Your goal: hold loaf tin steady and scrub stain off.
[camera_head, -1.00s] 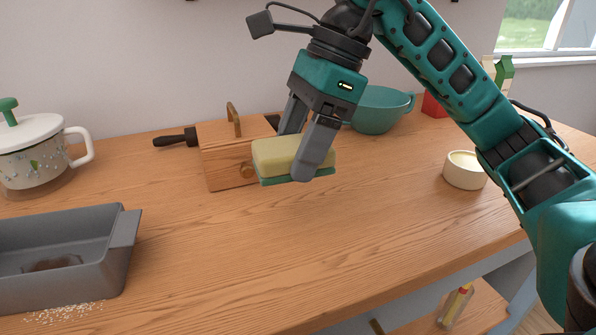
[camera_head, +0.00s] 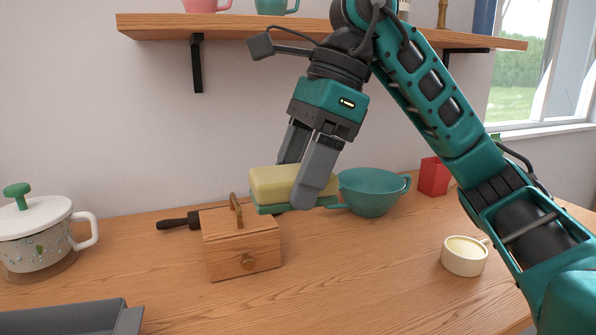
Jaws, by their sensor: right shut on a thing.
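The grey loaf tin (camera_head: 75,318) shows only in part at the bottom left, cut off by the frame; its stain is not in view. My right gripper (camera_head: 303,188) points down, shut on a sponge (camera_head: 274,183) with a yellow top and a green underside. It holds the sponge above the counter, in front of the teal bowl and beside the wooden box, well away from the tin. My left gripper is not in view.
A wooden box (camera_head: 241,243) with a handle stands mid-counter, a dark handle (camera_head: 178,222) behind it. A lidded pot (camera_head: 37,238) stands left. A teal bowl (camera_head: 372,192), red box (camera_head: 434,176) and cream cup (camera_head: 464,256) stand right. A shelf (camera_head: 260,32) spans above. The front middle counter is clear.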

